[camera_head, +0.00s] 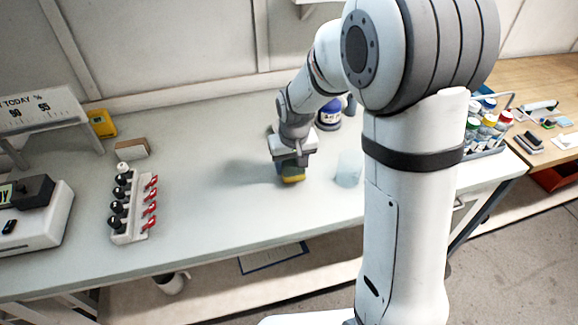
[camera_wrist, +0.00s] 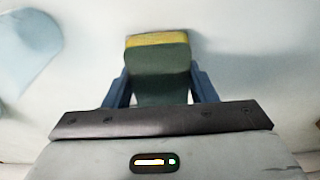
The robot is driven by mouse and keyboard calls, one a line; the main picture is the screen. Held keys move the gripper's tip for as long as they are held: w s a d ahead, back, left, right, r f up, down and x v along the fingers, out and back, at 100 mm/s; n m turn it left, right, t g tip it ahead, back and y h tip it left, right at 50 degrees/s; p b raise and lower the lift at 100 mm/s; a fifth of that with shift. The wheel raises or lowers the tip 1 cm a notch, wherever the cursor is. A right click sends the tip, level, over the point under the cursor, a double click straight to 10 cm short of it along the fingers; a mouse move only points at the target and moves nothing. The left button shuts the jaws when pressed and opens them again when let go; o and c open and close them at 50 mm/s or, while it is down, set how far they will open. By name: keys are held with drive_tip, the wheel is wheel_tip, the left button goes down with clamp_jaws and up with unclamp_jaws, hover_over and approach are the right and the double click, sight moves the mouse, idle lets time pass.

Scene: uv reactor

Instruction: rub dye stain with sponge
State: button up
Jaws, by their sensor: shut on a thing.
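My gripper (camera_head: 291,163) is shut on a green sponge with a yellow face (camera_head: 293,178), low over the grey bench top. In the wrist view the sponge (camera_wrist: 158,65) sits between the two blue fingers of my gripper (camera_wrist: 160,85), its yellow part at the far end. I cannot tell whether the sponge touches the bench. A pale blue patch (camera_head: 349,168), which looks like the dye stain, is on the bench to the right of the sponge and apart from it. It also shows at the upper left of the wrist view (camera_wrist: 28,48).
A blue-and-white container (camera_head: 329,115) stands behind my gripper. A rack of black knobs and red clips (camera_head: 135,205) and a small brown box (camera_head: 131,149) are to the left. A bottle rack (camera_head: 487,125) stands at the right. The bench between is clear.

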drive_tip(key=shift+w+r+p, duration=0.1)
drive_tip(key=shift+r+p, duration=1.2)
drive_tip(key=shift+r, duration=1)
drive_tip(key=shift+f, duration=0.1)
